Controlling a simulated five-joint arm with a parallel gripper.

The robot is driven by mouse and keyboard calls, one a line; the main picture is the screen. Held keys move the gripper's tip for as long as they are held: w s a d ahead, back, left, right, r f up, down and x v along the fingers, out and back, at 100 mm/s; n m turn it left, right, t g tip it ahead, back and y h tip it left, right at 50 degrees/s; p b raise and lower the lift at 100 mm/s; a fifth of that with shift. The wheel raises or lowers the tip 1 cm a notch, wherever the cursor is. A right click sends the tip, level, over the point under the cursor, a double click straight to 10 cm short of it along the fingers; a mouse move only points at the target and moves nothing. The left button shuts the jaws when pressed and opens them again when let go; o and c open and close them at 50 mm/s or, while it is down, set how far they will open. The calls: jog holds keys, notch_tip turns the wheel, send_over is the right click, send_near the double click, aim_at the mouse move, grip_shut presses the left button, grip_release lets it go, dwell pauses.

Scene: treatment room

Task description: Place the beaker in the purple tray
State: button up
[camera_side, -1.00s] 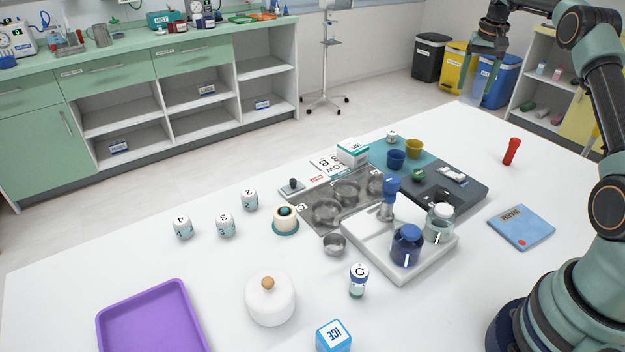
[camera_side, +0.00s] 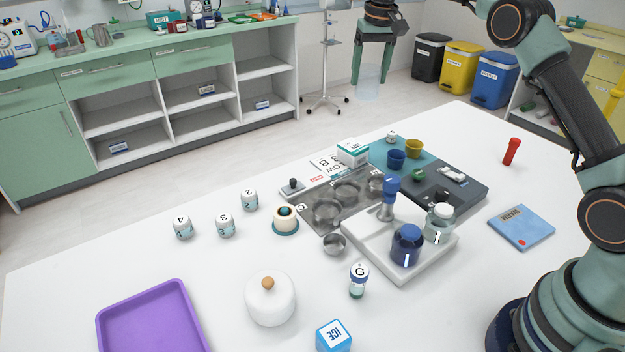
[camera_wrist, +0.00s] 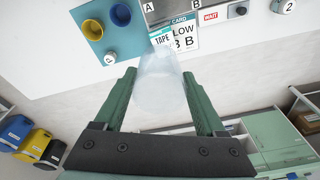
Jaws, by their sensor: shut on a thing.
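My gripper (camera_side: 372,60) is high at the top of the side view, beyond the far edge of the table. It is shut on the clear beaker (camera_side: 367,82), which hangs below the fingers and is faint against the floor. In the wrist view the beaker (camera_wrist: 158,82) sits between the two green fingers of my gripper (camera_wrist: 157,85). The purple tray (camera_side: 106,318) lies at the front left of the white table in the side view, far from my gripper. It looks empty, and its front part is cut off by the picture edge.
A white lidded pot (camera_side: 270,299), a blue ICE box (camera_side: 334,337) and a vial marked G (camera_side: 358,281) stand right of the tray. Numbered jars (camera_side: 225,225) stand behind it. A white tray (camera_side: 398,275) with blue-capped bottles is mid-table.

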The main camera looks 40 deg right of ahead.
jog(key=s+a+n, duration=0.2)
jog(key=a+n, duration=0.1)
jog(key=a, duration=1.4)
jog(key=s+a+n, duration=0.3)
jog(key=a+n, duration=0.1)
jog(key=a, duration=1.2)
jog(key=s+a+n+y, duration=0.2)
jog(key=s+a+n, duration=0.4)
jog(key=s+a, duration=1.65)
jog(key=shift+g, duration=0.4)
jog(key=f, duration=0.6)
jog(key=w+a+f, duration=0.1)
jog(key=f, duration=1.2)
jog(key=shift+w+a+f, duration=0.25)
jog(key=shift+a+f, duration=0.1)
jog(key=o, duration=1.3)
jog(key=shift+f, duration=0.1)
